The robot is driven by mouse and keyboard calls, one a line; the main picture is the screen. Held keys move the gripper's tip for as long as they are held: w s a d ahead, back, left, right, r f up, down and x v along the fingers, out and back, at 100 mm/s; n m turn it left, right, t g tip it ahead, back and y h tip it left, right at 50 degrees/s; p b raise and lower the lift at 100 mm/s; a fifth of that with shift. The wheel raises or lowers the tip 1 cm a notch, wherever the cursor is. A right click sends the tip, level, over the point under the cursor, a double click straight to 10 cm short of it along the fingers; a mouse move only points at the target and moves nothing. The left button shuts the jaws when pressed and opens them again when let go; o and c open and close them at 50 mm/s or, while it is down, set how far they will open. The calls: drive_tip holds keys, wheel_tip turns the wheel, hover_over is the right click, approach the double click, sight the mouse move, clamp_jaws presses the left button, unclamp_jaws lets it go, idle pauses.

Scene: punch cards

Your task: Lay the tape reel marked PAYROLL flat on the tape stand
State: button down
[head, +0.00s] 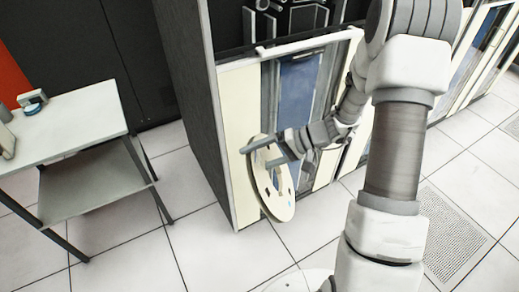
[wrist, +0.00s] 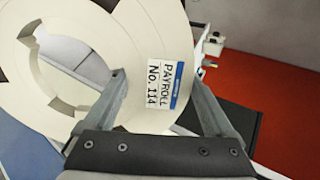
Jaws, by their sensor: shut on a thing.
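The cream tape reel (head: 278,202) is held nearly upright in front of the tape cabinet, clear of the stand. In the wrist view the reel (wrist: 95,118) carries a label reading PAYROLL NO. 114. My gripper (head: 263,153) is shut on the reel near its upper rim; its fingers also show in the wrist view (wrist: 158,78). A two-level stand (head: 75,122), likely the tape stand, is at the left, with a pale top and a grey lower shelf. I cannot tell whether the reel's lower edge touches anything.
Small grey devices (head: 33,99) sit at the left of the stand's top; its right part is bare. The tape cabinet (head: 239,120) stands close behind the reel. Tiled floor (head: 190,190) between stand and cabinet is clear. A red panel (head: 12,75) is at the far left.

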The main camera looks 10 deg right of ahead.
drive_tip(key=shift+s+d+f+n+g+h, duration=0.2)
drive_tip(key=shift+n+g+h, duration=0.25)
drive_tip(key=shift+n+g, duration=0.15)
drive_tip(key=shift+s+d+f+n+g+h, duration=0.1)
drive_tip(key=shift+s+d+n+g+h, duration=0.1)
drive_tip(key=shift+n+g+h, duration=0.35)
drive_tip(key=w+d+r+n+h, duration=0.1)
drive_tip(key=w+d+n+h, duration=0.1)
drive_tip(key=d, duration=0.5)
drive_tip(key=w+d+r+n+h, duration=0.2)
drive_tip(key=d+n+h, duration=0.2)
drive_tip(key=d, duration=0.3)
drive_tip(key=w+d+r+n+h+p, duration=0.1)
drive_tip(key=w+d+n+h, duration=0.1)
drive_tip(key=d+n, duration=0.3)
drive_tip(key=shift+w+d+r+h, duration=0.3)
drive_tip(key=shift+d+r+h, duration=0.1)
drive_tip(key=shift+d+h, duration=0.6)
